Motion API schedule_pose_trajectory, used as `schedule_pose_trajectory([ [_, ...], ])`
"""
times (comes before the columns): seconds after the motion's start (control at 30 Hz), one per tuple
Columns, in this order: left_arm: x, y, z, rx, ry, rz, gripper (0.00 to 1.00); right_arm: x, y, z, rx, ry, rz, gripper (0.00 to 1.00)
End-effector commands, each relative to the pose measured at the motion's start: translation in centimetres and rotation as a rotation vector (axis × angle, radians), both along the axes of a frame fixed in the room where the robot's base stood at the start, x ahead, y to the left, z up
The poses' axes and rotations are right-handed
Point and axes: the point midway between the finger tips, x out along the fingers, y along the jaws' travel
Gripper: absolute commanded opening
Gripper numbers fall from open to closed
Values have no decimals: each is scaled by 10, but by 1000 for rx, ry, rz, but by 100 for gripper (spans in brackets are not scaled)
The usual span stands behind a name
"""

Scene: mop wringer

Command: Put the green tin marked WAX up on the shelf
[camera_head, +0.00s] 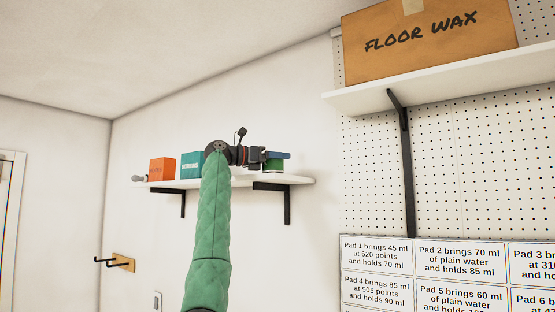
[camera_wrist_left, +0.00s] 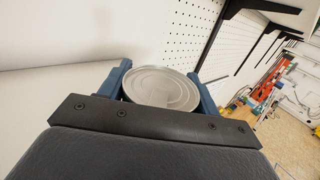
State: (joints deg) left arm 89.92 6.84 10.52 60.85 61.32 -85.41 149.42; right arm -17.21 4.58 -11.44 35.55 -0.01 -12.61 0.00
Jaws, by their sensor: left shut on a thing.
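The green tin (camera_head: 273,167) is at the right part of the small white wall shelf (camera_head: 301,181) in the head view. My left gripper (camera_head: 283,155) is shut on it, with the blue fingers around its upper part. In the left wrist view the tin's round silver lid (camera_wrist_left: 162,88) lies between the two blue fingers. The tin looks upright, at or just above the shelf top; I cannot tell whether it touches. Its WAX marking does not show. My right gripper is not in view.
An orange box (camera_head: 162,169) and a teal box (camera_head: 191,166) stand on the shelf left of my left arm. A higher shelf (camera_head: 440,79) at the right holds a FLOOR WAX carton (camera_head: 430,45). A wall hook (camera_head: 122,262) is at the lower left.

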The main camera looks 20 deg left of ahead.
Motion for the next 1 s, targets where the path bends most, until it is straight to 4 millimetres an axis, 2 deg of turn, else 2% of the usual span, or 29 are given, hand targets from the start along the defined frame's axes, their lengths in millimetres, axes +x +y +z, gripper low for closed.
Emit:
schedule_pose_trajectory([
  [0.5,0,0,-9,0,0,0,35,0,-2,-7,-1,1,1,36],
  [0.53,0,0,-8,0,0,0,68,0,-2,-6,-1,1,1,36],
  [0.63,0,0,-8,0,0,0,88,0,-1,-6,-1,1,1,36],
  [1.0,-2,3,-10,0,0,1,88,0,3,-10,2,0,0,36],
])
